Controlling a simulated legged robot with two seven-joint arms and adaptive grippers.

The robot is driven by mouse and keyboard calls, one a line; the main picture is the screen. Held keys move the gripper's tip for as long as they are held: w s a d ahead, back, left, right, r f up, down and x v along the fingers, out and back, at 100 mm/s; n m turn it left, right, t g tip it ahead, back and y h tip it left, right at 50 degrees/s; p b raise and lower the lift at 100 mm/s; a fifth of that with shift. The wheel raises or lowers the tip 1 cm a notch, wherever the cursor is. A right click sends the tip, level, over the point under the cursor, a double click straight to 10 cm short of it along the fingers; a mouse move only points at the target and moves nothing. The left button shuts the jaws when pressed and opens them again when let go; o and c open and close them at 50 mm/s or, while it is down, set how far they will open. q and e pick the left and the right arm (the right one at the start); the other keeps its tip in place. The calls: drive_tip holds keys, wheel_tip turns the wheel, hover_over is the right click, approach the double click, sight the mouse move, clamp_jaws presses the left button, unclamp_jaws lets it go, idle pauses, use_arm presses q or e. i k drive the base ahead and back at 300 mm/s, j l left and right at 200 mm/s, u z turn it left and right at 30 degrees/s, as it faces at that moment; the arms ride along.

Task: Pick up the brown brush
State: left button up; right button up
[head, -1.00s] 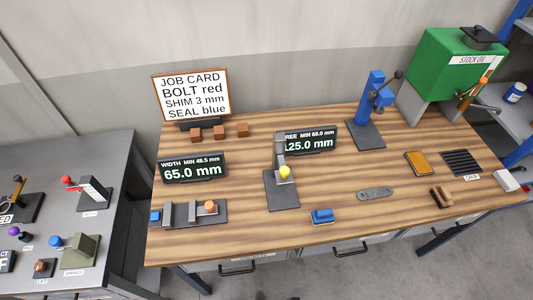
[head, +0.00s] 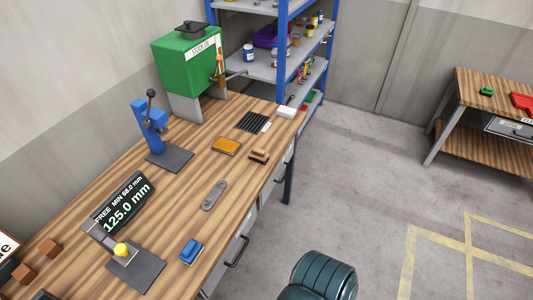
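The brown brush (head: 259,156) lies on the wooden workbench (head: 180,203) near its front edge, in the head view. It looks like a small tan block with a darker part. It sits just right of an orange-yellow pad (head: 226,146) and in front of a black slotted grate (head: 253,121). Neither of my grippers is in view, and nothing is touching the brush.
A blue brush-like block (head: 191,251) and a grey link plate (head: 213,195) lie nearer along the bench. A blue press (head: 150,130) and a green oil tank (head: 189,60) stand at the back. A dark green rounded object (head: 323,275) is at bottom; open floor lies right.

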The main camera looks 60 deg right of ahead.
sight(258, 154)
drive_tip(key=z, duration=2.4)
drive_tip(key=l, duration=0.1)
